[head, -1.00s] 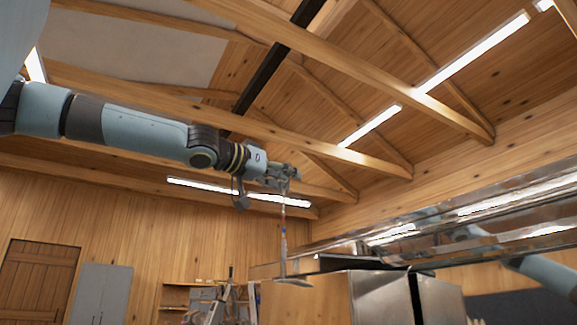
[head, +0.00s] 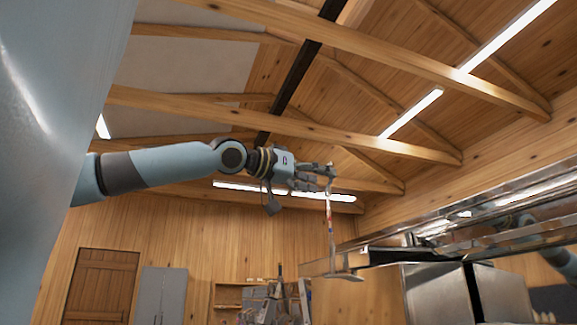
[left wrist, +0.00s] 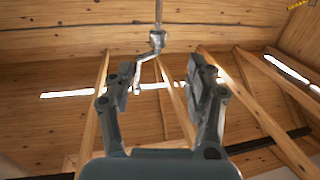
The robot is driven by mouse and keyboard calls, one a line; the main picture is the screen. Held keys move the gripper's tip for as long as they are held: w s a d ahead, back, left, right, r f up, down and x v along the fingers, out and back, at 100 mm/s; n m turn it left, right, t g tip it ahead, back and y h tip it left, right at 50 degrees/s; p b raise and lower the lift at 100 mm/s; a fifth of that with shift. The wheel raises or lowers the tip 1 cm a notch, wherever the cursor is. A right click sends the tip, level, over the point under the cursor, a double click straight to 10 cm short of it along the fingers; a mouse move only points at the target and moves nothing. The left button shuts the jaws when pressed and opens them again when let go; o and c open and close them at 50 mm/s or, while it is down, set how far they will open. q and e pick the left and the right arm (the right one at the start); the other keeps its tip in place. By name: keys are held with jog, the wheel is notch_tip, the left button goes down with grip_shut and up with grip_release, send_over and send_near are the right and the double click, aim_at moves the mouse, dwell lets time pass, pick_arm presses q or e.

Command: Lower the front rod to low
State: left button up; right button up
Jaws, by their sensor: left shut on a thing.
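My left gripper (head: 329,174) is in the upper middle of the head view, at the end of my arm from the left. It is shut on the upper end of a thin rod (head: 330,215) with coloured bands. The rod hangs nearly upright below the fingers to a flat plate (head: 345,277) beside the metal equipment. In the left wrist view a bent metal piece (left wrist: 142,75) lies between the two fingers, with a thin upright rod (left wrist: 158,14) beyond it. The exact contact is hard to see. My right gripper is not in view.
A long shiny metal hood or pan (head: 470,232) runs along the right. Below it stand a wooden-sided box (head: 360,300) and metal cabinets (head: 435,292). Roof beams (head: 380,148) cross overhead. A grey cabinet (head: 160,295) and a door (head: 100,285) are at the far wall.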

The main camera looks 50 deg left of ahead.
pick_arm(q)
jog(key=shift+s+a, duration=0.4)
jog(key=shift+a, duration=0.05)
jog(key=shift+s+a+f+b, duration=0.1)
jog(key=shift+s+a+b, duration=0.8)
jog(key=shift+s, duration=0.35)
jog(key=s+b, duration=0.2)
jog(key=s, duration=0.1)
jog(key=s+b, duration=0.1)
jog(key=shift+s+d+b, duration=0.25)
jog(key=shift+s+b, duration=0.1)
jog(key=shift+s, duration=0.05)
jog(key=shift+r, duration=0.2)
